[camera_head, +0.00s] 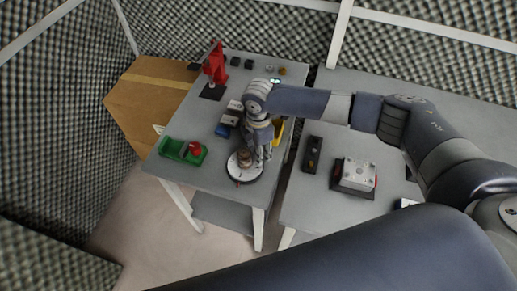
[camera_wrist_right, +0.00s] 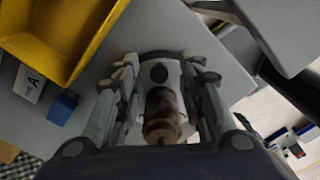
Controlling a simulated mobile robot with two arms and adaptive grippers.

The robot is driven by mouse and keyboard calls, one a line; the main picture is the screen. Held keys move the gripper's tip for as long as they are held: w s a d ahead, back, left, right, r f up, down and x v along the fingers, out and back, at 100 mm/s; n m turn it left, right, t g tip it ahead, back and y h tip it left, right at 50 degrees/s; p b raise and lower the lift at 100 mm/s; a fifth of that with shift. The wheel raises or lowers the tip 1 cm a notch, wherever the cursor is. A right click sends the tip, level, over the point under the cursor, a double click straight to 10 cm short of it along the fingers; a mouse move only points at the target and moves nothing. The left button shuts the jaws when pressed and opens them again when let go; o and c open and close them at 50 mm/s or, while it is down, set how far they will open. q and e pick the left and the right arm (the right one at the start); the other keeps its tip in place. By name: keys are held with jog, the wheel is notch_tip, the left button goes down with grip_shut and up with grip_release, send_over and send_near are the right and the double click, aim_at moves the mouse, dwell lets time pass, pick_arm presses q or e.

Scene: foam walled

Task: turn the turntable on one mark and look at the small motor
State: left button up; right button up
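The small motor (camera_head: 246,157), a brown and copper-coloured cylinder, stands on the round white turntable (camera_head: 239,174) with a dark rim, near the front edge of the left table. In the right wrist view the motor (camera_wrist_right: 162,118) lies between my finger pairs, over the pale turntable disc (camera_wrist_right: 148,73). My right gripper (camera_head: 260,155) reaches down from above at the turntable. In the wrist view my right gripper (camera_wrist_right: 160,75) has its fingers spread, with gaps on both sides of the motor. Whether a fingertip touches the disc is unclear. My left gripper is not in view.
A yellow bin (camera_wrist_right: 88,45) is close beside my right gripper, with a blue block (camera_wrist_right: 62,107) and a card marked A (camera_wrist_right: 30,84). A silver box (camera_head: 357,174) and black panel (camera_head: 312,154) occupy the right table.

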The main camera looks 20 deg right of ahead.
grip_shut()
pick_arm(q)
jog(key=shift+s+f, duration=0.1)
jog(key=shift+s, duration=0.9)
